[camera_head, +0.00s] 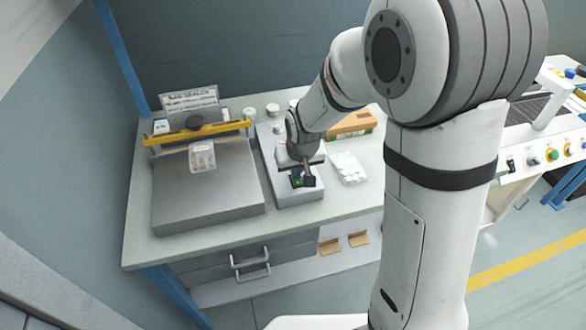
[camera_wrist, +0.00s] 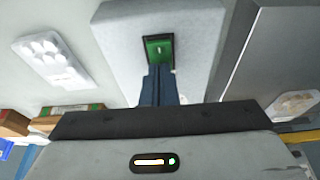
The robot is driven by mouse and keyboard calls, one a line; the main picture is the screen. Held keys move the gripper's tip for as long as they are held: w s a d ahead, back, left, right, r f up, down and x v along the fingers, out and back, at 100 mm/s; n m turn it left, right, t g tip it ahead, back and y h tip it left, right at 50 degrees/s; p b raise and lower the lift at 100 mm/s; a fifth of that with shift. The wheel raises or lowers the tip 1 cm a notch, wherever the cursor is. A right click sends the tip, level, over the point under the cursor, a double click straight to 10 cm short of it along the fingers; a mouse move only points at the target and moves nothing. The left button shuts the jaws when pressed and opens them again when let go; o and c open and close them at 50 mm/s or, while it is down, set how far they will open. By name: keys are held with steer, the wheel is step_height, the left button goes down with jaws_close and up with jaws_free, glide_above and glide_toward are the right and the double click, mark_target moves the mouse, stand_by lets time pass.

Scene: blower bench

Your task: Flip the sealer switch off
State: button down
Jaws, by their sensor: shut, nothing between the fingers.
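The sealer switch is a green rocker (camera_wrist: 159,47) in a dark frame, set in the top of a light grey control box (camera_wrist: 110,20). In the head view the green switch (camera_head: 297,182) shows near the front of the box (camera_head: 302,198), partly covered by my gripper. My gripper (camera_head: 305,183) is shut and empty, pointing down at the switch. In the wrist view its closed fingers (camera_wrist: 158,68) overlap the lower edge of the switch frame. I cannot tell whether they touch it. The bag sealer (camera_head: 205,195), with a yellow bar (camera_head: 190,134), stands left of the box.
A clear bag (camera_head: 202,157) hangs at the sealer's bar. A white tray of round pieces (camera_head: 348,168) lies right of the control box, with a brown carton (camera_head: 350,124) behind it. Small jars stand at the back. The bench front edge (camera_head: 165,258) is bare.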

mark_target(298, 184)
steer(key=shift+a+f, duration=0.1)
steer(key=shift+a, duration=0.1)
steer(key=shift+s, duration=0.15)
steer(key=shift+s+d+b, duration=0.2)
steer(key=shift+s+b, duration=0.1)
steer(key=shift+s, duration=0.45)
steer(key=shift+r, duration=0.25)
steer(key=p+v, duration=0.1)
steer(key=v, duration=0.1)
steer(key=w+p+v, duration=0.1)
steer(key=p+v, duration=0.1)
steer(key=shift+s+r, duration=0.1)
steer(key=shift+r, duration=0.3)
steer(key=v, duration=0.8)
steer(key=shift+s+r+b, duration=0.3)
steer(key=shift+s+b, duration=0.1)
steer(key=shift+s, duration=0.1)
